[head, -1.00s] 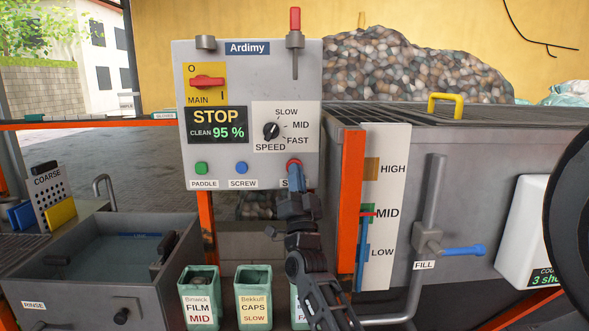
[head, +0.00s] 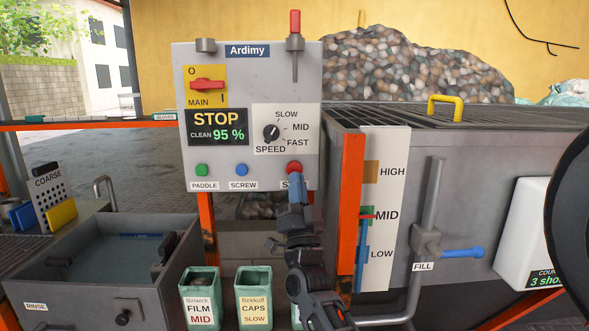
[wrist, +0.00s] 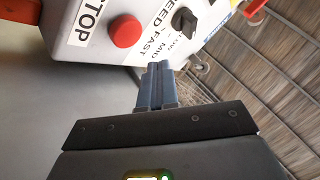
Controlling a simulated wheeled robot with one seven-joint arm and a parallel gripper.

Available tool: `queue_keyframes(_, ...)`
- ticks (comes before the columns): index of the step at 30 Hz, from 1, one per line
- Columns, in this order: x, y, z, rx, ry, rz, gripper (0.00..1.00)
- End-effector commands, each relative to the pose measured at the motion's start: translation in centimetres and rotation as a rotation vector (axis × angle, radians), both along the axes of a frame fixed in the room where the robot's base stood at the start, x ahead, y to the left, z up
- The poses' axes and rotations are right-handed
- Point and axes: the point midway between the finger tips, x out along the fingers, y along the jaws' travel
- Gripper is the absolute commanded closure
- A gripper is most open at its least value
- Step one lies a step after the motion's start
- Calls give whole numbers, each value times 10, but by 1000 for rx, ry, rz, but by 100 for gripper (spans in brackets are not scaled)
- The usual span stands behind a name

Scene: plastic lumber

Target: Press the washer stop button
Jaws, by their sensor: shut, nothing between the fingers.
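The red stop button (head: 294,168) is at the lower right of the grey control panel (head: 215,60). Its label is partly hidden by my gripper in the head view. In the wrist view the red button (wrist: 125,33) shows whole, beside the word STOP. My gripper (head: 296,180) is shut and empty, with blue fingertips just below the button in the head view. In the wrist view the fingertips (wrist: 157,66) are apart from the button, to its lower right. The panel display (head: 217,126) reads STOP, CLEAN 95 %.
Green paddle (head: 201,170) and blue screw (head: 242,170) buttons sit left of the stop button. The speed knob (head: 271,133) is above it. An orange post (head: 351,210) stands close to the right. Labelled bins (head: 253,295) stand below.

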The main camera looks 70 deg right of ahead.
Motion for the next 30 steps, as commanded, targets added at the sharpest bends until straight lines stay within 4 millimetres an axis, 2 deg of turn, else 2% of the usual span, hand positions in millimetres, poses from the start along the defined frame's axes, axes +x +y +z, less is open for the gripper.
queue_keyframes(8,-7,17,1,0,1,-1,100)
queue_keyframes(30,-7,17,0,0,1,-1,100)
